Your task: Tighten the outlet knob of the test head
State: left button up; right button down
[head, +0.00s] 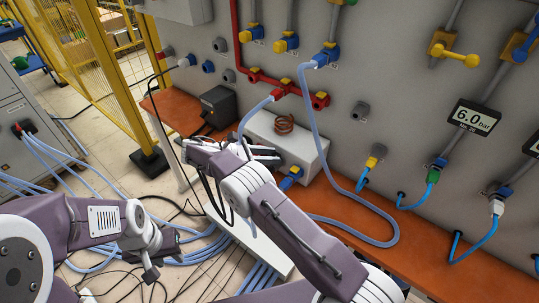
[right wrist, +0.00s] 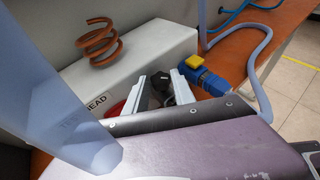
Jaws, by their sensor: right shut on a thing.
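The test head is a white box (head: 318,150) with a copper coil (head: 284,123) on top. It fills the upper left of the right wrist view (right wrist: 165,45), where "HEAD" is legible on its front. A dark knob (right wrist: 160,84) at its front sits between the two pale fingers of my right gripper (right wrist: 158,92), which is shut on it.
A blue fitting with a yellow top (right wrist: 200,72) is close right of my right gripper. A pale blue hose (head: 360,195) loops over the orange bench (head: 440,240). A black box (head: 218,106) stands behind. A grey wall panel carries valves and a 6.0 bar display (head: 473,117).

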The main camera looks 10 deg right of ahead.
jog(key=c, duration=1.1)
grip_release()
jog(key=shift+o, duration=0.2)
jog(key=shift+s+r, duration=0.1)
